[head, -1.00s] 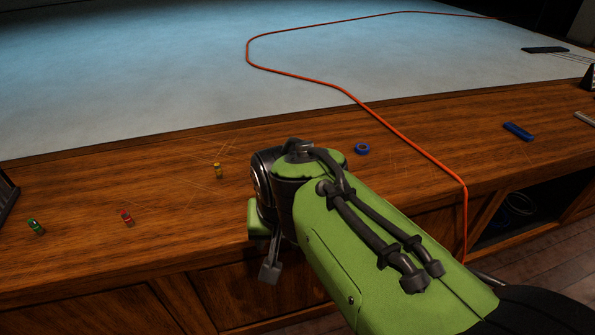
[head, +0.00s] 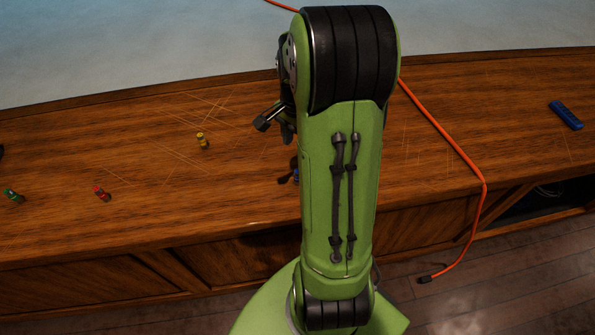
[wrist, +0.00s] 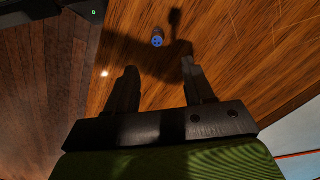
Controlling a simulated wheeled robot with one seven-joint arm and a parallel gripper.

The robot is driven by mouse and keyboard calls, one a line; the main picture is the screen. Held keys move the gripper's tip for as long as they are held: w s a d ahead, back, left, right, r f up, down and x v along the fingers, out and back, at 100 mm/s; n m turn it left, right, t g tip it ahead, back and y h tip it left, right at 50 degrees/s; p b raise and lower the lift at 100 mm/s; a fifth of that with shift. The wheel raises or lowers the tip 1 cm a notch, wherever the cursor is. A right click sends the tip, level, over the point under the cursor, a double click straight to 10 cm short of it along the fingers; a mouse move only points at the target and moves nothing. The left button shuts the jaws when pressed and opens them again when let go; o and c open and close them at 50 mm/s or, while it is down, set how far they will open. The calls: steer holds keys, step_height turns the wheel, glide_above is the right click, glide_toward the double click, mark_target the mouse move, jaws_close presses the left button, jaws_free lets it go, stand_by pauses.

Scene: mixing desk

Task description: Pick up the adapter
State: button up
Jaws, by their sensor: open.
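The adapter appears to be the short dark cylinder with a blue, holed end face (wrist: 157,40) in the wrist view, standing on the wooden desk edge. In the head view only a sliver of what seems to be the same blue piece (head: 296,174) shows beside my arm, which hides the rest. My gripper (wrist: 160,70) is open and empty; the adapter lies beyond its fingertips, roughly in line with the gap, not touched. In the head view my gripper's dark fingers (head: 273,126) show left of the arm, partly hidden.
Small yellow (head: 202,141), red (head: 102,193) and green (head: 13,195) pieces stand on the desk (head: 150,225) to the left. A blue bar (head: 566,115) lies right. An orange cable (head: 450,140) hangs over the front edge. The wood around the adapter looks clear.

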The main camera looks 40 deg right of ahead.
steer(key=f+b, duration=0.4)
steer(key=f, duration=0.9)
steer(key=shift+s+f, duration=0.2)
steer(key=shift+r, duration=0.1)
jaws_close()
